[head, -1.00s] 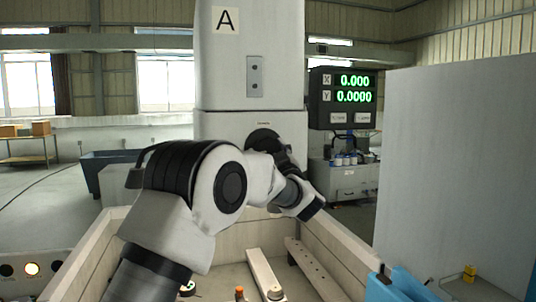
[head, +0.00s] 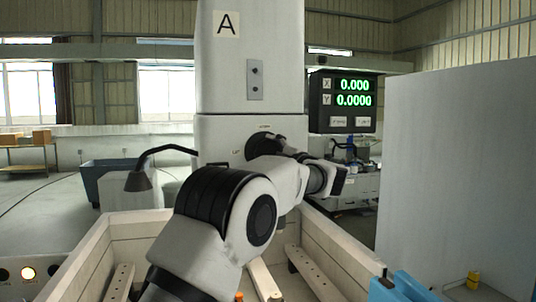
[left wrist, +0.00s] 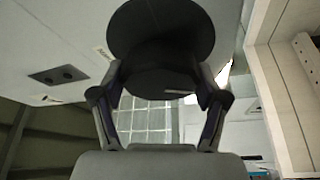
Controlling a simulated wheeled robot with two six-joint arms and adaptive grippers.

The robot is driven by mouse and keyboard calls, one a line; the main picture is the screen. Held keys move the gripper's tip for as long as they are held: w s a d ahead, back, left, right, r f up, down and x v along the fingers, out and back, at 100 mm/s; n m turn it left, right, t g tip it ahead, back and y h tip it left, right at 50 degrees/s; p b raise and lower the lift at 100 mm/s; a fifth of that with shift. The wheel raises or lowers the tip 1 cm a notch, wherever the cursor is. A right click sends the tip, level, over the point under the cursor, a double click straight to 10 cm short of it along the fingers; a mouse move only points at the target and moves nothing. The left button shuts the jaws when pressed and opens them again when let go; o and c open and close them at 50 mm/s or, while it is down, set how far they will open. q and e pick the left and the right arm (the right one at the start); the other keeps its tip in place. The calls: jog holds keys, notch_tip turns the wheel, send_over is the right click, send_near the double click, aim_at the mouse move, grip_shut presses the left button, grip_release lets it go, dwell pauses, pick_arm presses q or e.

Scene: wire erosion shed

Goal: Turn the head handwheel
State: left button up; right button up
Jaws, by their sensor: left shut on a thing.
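The head handwheel (head: 262,144) is a dark round wheel on the front of the pale machine head (head: 250,60) marked A. In the head view my left arm covers part of it. In the left wrist view the handwheel (left wrist: 160,30) is a large black disc with a thick dark hub. My left gripper (left wrist: 160,80) has its two fingers on either side of the dark hub, shut on it. In the head view the fingers are mostly hidden behind my wrist. Any turn of the wheel cannot be read. My right gripper is in neither view.
A pale-walled tank (head: 87,262) lies below, with rails inside. A black gooseneck lamp (head: 140,178) stands left of my arm. A grey panel (head: 455,170) and blue object (head: 398,287) are at right.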

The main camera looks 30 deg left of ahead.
pick_arm(q)
jog(key=n+h, duration=0.1)
jog(key=n, duration=0.2)
jog(key=shift+r+n+g, duration=0.15)
jog(key=shift+n+g, duration=0.15)
jog(key=shift+g, duration=0.1)
jog(key=shift+n+h, duration=0.9)
jog(key=shift+n, duration=0.8)
jog(key=shift+r, duration=0.1)
jog(key=o, duration=1.1)
jog(key=shift+w, duration=0.1)
jog(key=shift+o, duration=0.3)
jog(key=shift+w, duration=0.1)
jog(key=shift+f, duration=0.2)
